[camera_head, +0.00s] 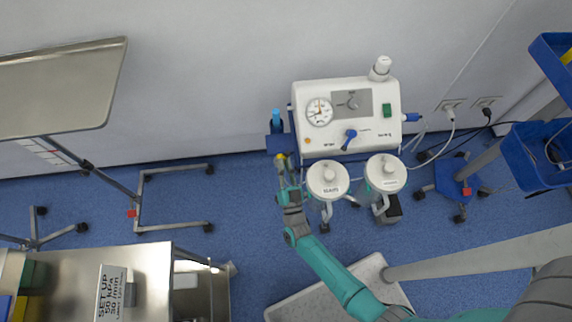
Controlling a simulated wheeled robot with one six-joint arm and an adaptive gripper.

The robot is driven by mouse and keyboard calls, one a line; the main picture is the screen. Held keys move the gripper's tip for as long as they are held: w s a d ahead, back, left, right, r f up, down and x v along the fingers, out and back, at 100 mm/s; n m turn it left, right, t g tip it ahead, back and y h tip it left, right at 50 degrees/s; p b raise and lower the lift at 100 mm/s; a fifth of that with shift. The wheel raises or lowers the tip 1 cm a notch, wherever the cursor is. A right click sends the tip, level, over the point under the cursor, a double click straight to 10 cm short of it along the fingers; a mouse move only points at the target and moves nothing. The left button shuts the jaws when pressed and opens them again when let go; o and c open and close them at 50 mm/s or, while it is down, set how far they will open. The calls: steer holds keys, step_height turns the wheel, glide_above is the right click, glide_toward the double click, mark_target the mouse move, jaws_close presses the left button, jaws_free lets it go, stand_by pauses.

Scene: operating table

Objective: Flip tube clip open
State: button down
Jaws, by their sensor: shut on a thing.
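The white suction unit (346,116) stands against the wall, with a round gauge, a blue knob and a green switch on its front. At its left side is a blue holder (276,143) with a blue cylinder upright in it. A small yellow piece (280,157), which looks like the tube clip, sits just below the holder. My gripper (283,167) reaches up from below and is shut at the yellow piece. The fingers are small here and partly hide it, so I cannot tell whether the clip is open or closed.
Two lidded canisters (328,179) (385,172) hang close to the right of my gripper, with a thin tube near them. A steel table (150,262) with a set-up sign (110,293) stands at lower left.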

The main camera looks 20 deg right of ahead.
steer(key=shift+a+n+y, duration=0.15)
steer(key=shift+n+y, duration=0.55)
steer(key=shift+n, duration=0.65)
steer(key=shift+a+n+y, duration=0.1)
steer(key=shift+n+y, duration=0.6)
steer(key=shift+n, duration=0.65)
steer(key=c, duration=1.5)
jaws_free()
steer(key=shift+w, duration=0.1)
steer(key=v, duration=1.2)
steer(key=shift+r, duration=0.1)
